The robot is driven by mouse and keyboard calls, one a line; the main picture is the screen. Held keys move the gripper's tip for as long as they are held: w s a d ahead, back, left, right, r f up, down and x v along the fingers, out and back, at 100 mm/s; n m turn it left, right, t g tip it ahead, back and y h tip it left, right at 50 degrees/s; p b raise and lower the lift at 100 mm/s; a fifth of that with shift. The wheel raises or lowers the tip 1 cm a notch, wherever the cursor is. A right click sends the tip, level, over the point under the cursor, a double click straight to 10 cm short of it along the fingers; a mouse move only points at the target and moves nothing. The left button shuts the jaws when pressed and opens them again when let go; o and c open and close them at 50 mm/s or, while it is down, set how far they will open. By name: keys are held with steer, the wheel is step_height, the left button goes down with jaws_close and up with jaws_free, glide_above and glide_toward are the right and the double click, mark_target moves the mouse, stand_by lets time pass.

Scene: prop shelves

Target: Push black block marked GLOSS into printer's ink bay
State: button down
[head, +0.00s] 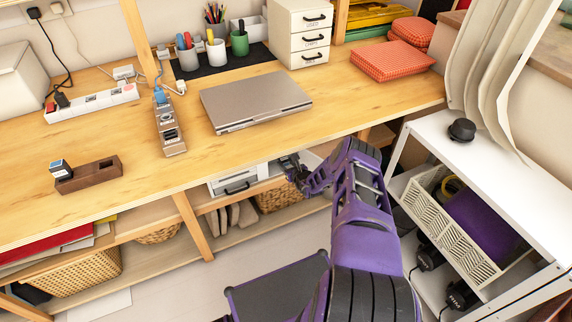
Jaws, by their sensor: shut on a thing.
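My gripper (292,166) reaches under the front edge of the desk, at the right end of a white printer-like unit (235,183) on the lower shelf. It is shut on a small dark thing, which I take to be the black block. The block is mostly hidden by the fingers, and no GLOSS marking can be read. The unit has a black handle on its front, and the desk top hides its upper part. The ink bay cannot be made out, so I cannot tell whether the block touches it.
The wooden desk (120,205) overhangs the shelf, with a closed laptop (255,100) on top. Wicker baskets (75,270) stand below. A post (192,225) is left of the printer. A white rack (500,175) stands right of my arm.

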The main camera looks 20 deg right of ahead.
mark_target(284, 158)
steer(key=shift+w, duration=1.95)
stand_by(3.9)
steer(key=shift+w+r, duration=0.15)
steer(key=shift+w, duration=0.15)
stand_by(0.9)
steer(key=c, duration=0.6)
jaws_free()
steer(key=shift+a, duration=0.1)
steer(key=o, duration=0.6)
steer(key=shift+s, duration=0.1)
